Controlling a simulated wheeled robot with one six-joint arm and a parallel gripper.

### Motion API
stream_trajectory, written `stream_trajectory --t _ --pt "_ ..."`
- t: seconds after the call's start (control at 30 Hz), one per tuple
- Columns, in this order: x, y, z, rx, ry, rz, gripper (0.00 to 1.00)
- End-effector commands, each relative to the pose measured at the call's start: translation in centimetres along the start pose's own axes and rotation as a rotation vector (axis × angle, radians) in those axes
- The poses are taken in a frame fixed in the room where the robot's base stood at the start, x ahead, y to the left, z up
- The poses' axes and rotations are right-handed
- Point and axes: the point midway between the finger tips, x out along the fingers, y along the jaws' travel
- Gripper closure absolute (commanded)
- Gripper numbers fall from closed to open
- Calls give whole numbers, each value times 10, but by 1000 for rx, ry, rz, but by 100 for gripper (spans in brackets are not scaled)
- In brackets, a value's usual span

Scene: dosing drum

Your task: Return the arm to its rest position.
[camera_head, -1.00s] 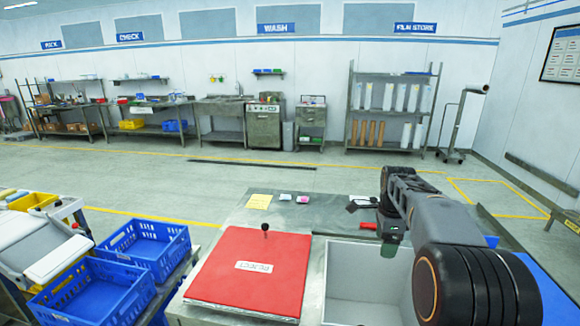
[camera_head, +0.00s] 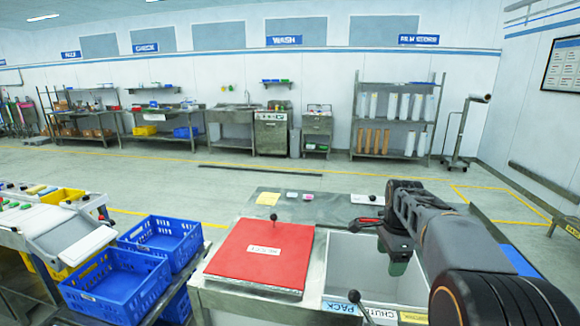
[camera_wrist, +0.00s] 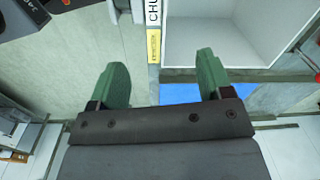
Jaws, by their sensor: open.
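My arm reaches forward over the right side of the steel bench in the head view. My gripper (camera_head: 397,262) hangs at its end above the open white bin (camera_head: 350,262). In the wrist view my gripper (camera_wrist: 160,85) shows two green fingers spread wide apart with nothing between them. The white bin (camera_wrist: 225,35) shows beyond the fingers at the upper right of that view. The fingers look clear of the bin, though the head view hides part of the bin behind the arm.
A red lid (camera_head: 262,255) with a black knob lies left of the bin. Blue crates (camera_head: 115,280) stand farther left. Small coloured pads (camera_head: 267,199) lie at the back. Open floor (camera_head: 150,185) lies beyond the bench.

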Motion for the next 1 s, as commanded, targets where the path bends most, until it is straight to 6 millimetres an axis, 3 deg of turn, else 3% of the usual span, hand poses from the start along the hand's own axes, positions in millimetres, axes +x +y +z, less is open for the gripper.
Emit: stream_trajectory --t 0.37,0.7,0.83,1.0 --pt "-8 66 41 -532 36 -95 27" --pt "22 166 82 -1286 154 -206 27" --pt "34 187 88 -1456 192 -225 27" --pt "42 199 91 -1552 215 -233 27"
